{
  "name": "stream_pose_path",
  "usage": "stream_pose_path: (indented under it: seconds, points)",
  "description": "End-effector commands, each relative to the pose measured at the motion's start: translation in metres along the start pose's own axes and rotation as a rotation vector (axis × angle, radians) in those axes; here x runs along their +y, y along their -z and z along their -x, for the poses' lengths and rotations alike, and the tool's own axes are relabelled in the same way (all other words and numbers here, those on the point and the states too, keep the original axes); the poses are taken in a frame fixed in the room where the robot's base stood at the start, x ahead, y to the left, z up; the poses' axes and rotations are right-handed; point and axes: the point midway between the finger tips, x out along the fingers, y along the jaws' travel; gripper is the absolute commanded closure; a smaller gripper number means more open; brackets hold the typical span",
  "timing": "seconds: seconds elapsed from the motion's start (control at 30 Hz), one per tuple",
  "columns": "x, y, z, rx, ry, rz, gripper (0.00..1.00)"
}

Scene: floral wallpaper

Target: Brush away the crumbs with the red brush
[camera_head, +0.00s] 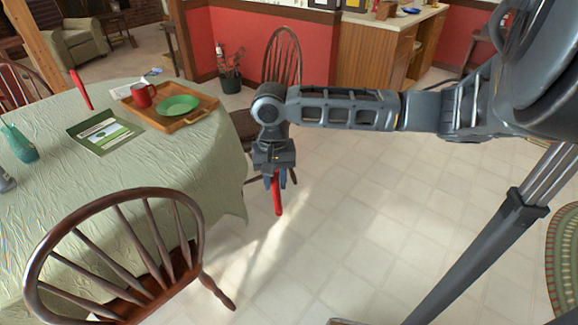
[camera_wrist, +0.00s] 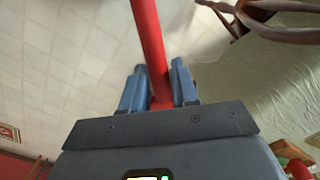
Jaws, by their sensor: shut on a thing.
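My gripper (camera_head: 277,179) hangs over the floor, just right of the table's edge and apart from the table. It is shut on a red handle (camera_head: 277,198), which points down below the fingers. In the wrist view the red handle (camera_wrist: 148,40) sits between the two blue-grey fingers (camera_wrist: 159,80) and runs out of the top of the picture. No bristles show, so I cannot confirm that it is the red brush. I can make out no crumbs on the green-clothed table (camera_head: 150,185).
A wooden tray (camera_head: 190,118) with a red mug (camera_head: 143,96) and green plate (camera_head: 178,105) stands on the table. A leaflet (camera_head: 104,132), another red stick-like thing (camera_head: 80,90) and a teal object (camera_head: 18,143) are there too. Chairs (camera_head: 120,245) flank the table. The floor at right is largely clear.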

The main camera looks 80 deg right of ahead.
Motion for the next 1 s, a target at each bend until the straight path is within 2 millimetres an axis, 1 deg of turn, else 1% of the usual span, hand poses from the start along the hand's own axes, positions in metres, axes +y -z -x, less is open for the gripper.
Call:
stream_pose_path:
  seconds: [0.03, 0.17, 0.27, 0.4, 0.5, 0.7, 0.83, 1.0]
  points:
    - [-0.01, -0.007, -0.004, -0.003, 0.002, 0.037, 1.0]
    - [-0.038, -0.028, -0.014, -0.003, 0.005, 0.153, 1.0]
    - [-0.066, -0.049, -0.025, -0.002, 0.006, 0.27, 1.0]
    - [-0.113, -0.086, -0.043, -0.001, 0.009, 0.471, 1.0]
    - [-0.145, -0.111, -0.055, 0.002, 0.009, 0.608, 1.0]
    - [-0.199, -0.157, -0.078, 0.003, 0.006, 0.853, 1.0]
    - [-0.227, -0.185, -0.091, 0.003, 0.004, 0.989, 1.0]
    - [-0.25, -0.207, -0.102, 0.004, 0.003, 1.104, 1.0]
